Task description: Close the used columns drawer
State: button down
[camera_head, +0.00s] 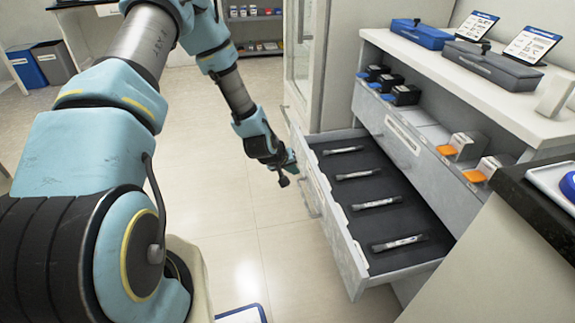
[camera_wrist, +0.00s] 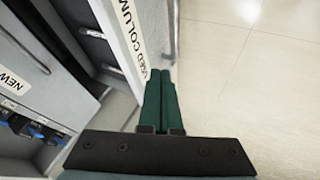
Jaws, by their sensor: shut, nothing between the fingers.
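The used columns drawer (camera_head: 352,270) is pulled out of the grey cabinet at the right in the head view. Several dark columns with pale labels lie on its black lining. Its front, with a label partly reading "USED COLUMN", also shows at the top of the wrist view (camera_wrist: 118,22). A bar handle (camera_head: 308,198) runs along the front. My gripper (camera_head: 291,163) is near the far end of the drawer front, beside its outer face. Its green fingers (camera_wrist: 160,75) are shut together and empty. I cannot tell whether they touch the front.
Above the drawer, an open compartment front (camera_head: 402,132) shows black and orange-ended boxes behind it. A blue case (camera_head: 421,34) and a grey case (camera_head: 492,66) stand on the cabinet top. The floor (camera_head: 235,215) left of the drawer is clear. A dark counter edge (camera_head: 535,195) is at right.

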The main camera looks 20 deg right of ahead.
aim_at(312, 174)
jog(key=shift+s+d+f+p, duration=0.15)
jog(key=shift+d+f, duration=0.1)
jog(key=shift+d, duration=0.9)
jog(key=shift+w+d+f+p, duration=0.15)
jog(key=shift+d+f, duration=0.1)
jog(key=shift+d, duration=0.9)
jog(key=shift+s, duration=0.1)
